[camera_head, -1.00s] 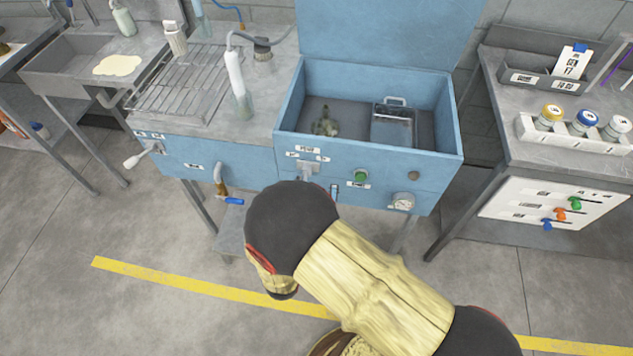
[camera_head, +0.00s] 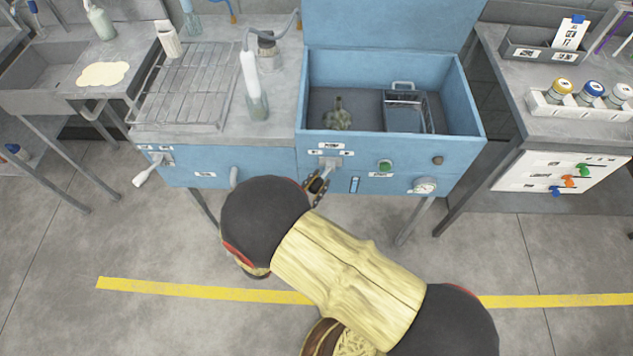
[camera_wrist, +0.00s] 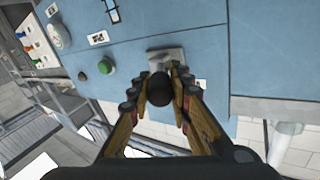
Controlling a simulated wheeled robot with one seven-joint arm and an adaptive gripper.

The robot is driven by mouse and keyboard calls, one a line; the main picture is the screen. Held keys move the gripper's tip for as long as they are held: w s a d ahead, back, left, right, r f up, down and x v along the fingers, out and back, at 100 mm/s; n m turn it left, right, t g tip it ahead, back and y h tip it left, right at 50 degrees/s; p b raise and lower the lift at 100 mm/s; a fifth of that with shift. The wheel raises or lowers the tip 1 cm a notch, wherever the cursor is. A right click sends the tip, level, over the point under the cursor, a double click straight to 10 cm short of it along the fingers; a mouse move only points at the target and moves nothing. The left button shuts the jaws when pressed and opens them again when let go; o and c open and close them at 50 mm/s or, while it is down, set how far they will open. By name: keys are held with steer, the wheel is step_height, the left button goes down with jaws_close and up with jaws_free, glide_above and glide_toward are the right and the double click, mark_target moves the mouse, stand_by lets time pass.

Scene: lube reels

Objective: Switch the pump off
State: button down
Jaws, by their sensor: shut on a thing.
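The pump switch is a lever with a black ball knob (camera_wrist: 159,88) on a grey plate (camera_wrist: 168,56), on the front of the blue washer cabinet. The plate also shows in the head view (camera_head: 330,163), under small white labels too small to read. My gripper (camera_head: 318,188) is at this lever. In the wrist view, my gripper (camera_wrist: 160,84) has its two fingers on either side of the black knob, shut on it.
A green button (camera_head: 385,165), a gauge (camera_head: 424,186) and a brown knob (camera_head: 437,160) are right of the switch. A white-handled lever (camera_head: 147,171) is at the left. The open blue basin (camera_head: 388,149) stands above. My arm hides part of the cabinet's lower front.

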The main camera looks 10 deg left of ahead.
steer(key=shift+w+a+r, duration=0.1)
steer(key=shift+a, duration=0.05)
steer(key=c, duration=1.7)
jaws_free()
steer(key=shift+o, duration=0.4)
steer(key=v, duration=1.2)
